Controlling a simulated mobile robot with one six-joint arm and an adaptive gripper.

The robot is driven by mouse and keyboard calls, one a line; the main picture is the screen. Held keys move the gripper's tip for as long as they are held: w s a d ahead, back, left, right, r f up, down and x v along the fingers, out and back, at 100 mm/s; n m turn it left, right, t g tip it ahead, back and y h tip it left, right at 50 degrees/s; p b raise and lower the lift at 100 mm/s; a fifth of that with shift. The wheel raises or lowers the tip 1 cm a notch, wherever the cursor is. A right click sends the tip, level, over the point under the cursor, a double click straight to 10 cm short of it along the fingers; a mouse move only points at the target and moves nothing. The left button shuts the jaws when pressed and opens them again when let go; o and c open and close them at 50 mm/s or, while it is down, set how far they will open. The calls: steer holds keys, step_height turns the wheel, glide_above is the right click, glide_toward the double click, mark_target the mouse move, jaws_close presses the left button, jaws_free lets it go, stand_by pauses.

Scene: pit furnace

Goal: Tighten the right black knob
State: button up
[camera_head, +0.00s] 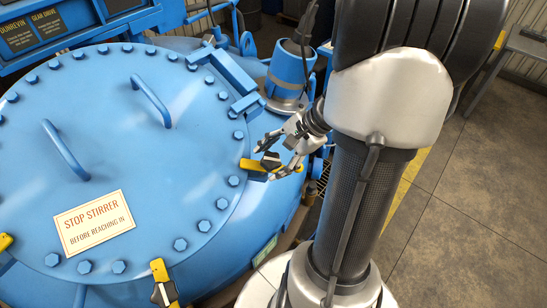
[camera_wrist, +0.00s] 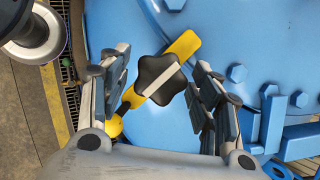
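The right black knob (camera_wrist: 160,78) is a star-shaped black knob with a light bar across its top. It sits on a yellow clamp arm (camera_wrist: 183,45) at the lid's edge. In the head view the same knob (camera_head: 270,160) shows at the right side of the blue lid (camera_head: 120,150), on its yellow clamp (camera_head: 254,165). My gripper (camera_wrist: 160,85) is open, with one finger on each side of the knob and visible gaps between. In the head view my gripper (camera_head: 278,152) comes in from the upper right, over the clamp.
Another yellow clamp with a black knob (camera_head: 164,290) is at the lid's front edge, and a yellow piece (camera_head: 5,241) is at the left. Bolts ring the lid. A blue cylinder (camera_head: 290,72) stands behind my gripper. The floor (camera_head: 465,190) at right is clear.

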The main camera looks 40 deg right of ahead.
steer(key=shift+o, duration=0.2)
steer(key=v, duration=1.2)
steer(key=shift+w, duration=0.1)
